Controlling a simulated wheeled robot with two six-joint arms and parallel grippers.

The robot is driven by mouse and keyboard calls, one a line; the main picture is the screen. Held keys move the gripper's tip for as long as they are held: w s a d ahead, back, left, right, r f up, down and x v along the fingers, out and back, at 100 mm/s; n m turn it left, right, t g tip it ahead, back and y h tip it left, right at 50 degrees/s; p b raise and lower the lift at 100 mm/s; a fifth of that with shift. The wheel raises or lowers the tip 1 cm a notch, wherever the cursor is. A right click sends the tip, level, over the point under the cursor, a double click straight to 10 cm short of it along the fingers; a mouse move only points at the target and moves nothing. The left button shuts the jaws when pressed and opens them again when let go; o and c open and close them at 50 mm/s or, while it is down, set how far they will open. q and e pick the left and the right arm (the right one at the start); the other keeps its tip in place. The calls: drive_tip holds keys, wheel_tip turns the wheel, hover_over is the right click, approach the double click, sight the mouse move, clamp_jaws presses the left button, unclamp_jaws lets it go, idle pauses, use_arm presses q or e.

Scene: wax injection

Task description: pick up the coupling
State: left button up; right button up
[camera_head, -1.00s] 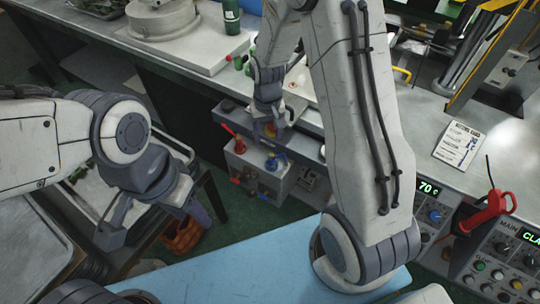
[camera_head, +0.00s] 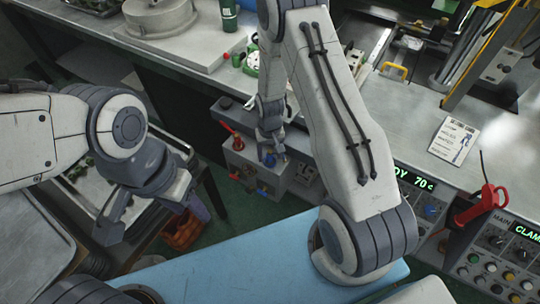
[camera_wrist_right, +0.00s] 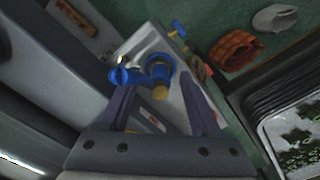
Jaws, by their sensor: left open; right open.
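A blue coupling-like fitting with a brass-coloured end (camera_wrist_right: 158,75) sits on a pale metal box in the right wrist view. In the head view the box (camera_head: 262,180) is below the bench edge, with a blue fitting (camera_head: 267,160) and a red one (camera_head: 236,142) on its top. I cannot tell which fitting the task means. My right gripper (camera_wrist_right: 160,108) is open, its fingers on either side of the blue fitting in the picture; contact cannot be told. My left gripper (camera_head: 155,213) is open and empty at the left.
A blue surface (camera_head: 250,262) lies in front. An orange basket (camera_head: 184,232) is on the floor behind my left gripper. The bench (camera_head: 420,165) on the right carries a printed card (camera_head: 453,141); a red-handled tool (camera_head: 483,203) hangs by the control panels.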

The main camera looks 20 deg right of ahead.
clamp_jaws()
drive_tip(key=shift+r, duration=0.1)
